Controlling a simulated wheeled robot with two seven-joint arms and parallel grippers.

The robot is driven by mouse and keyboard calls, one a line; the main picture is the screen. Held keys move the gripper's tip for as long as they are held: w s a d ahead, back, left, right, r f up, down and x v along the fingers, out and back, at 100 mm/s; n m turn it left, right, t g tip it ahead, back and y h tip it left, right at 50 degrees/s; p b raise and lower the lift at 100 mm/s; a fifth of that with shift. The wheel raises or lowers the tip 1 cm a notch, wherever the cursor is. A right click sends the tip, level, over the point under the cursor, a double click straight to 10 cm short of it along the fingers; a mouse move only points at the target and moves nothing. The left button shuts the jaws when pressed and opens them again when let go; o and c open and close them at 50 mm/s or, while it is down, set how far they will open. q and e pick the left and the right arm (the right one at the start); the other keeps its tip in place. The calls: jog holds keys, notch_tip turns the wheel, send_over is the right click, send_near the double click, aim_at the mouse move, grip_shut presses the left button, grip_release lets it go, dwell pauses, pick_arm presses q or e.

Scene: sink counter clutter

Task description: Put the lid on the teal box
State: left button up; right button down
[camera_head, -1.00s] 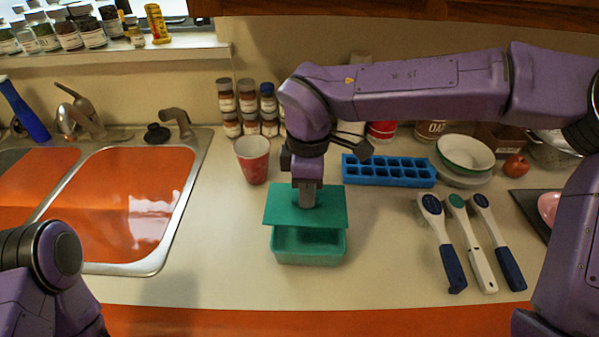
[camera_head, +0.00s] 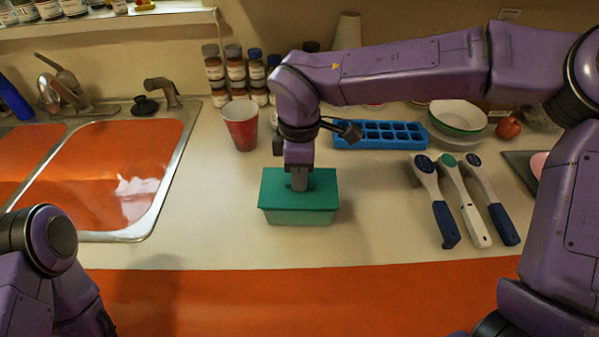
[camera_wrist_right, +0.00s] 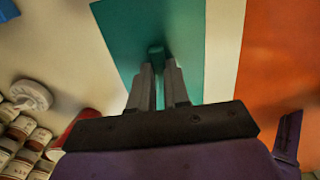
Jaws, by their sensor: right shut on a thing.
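The teal box (camera_head: 299,217) stands on the counter in the middle of the head view. The darker teal lid (camera_head: 322,187) lies over its top, lined up with it as far as I can see; whether it is fully seated I cannot tell. My right gripper (camera_head: 299,185) points down at the lid's middle. In the right wrist view its fingers (camera_wrist_right: 160,78) are shut on the small teal knob of the lid (camera_wrist_right: 188,22). My left arm shows at the lower left of the head view, but its gripper is out of view.
A red cup (camera_head: 241,126) and spice jars (camera_head: 235,72) stand behind the box. A blue ice tray (camera_head: 381,135) and stacked bowls (camera_head: 458,117) are at the back right. Several brushes (camera_head: 455,197) lie to the right. The sink (camera_head: 113,175) is at the left.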

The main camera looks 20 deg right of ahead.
jog(key=shift+w, duration=0.15)
jog(key=shift+s, duration=0.2)
dwell(0.5)
jog(key=shift+f+b, duration=0.45)
jog(key=shift+b, duration=0.3)
dwell(0.4)
jog(key=c, duration=1)
grip_release()
jog(key=shift+r+p, duration=2.5)
jog(key=shift+r, duration=1.55)
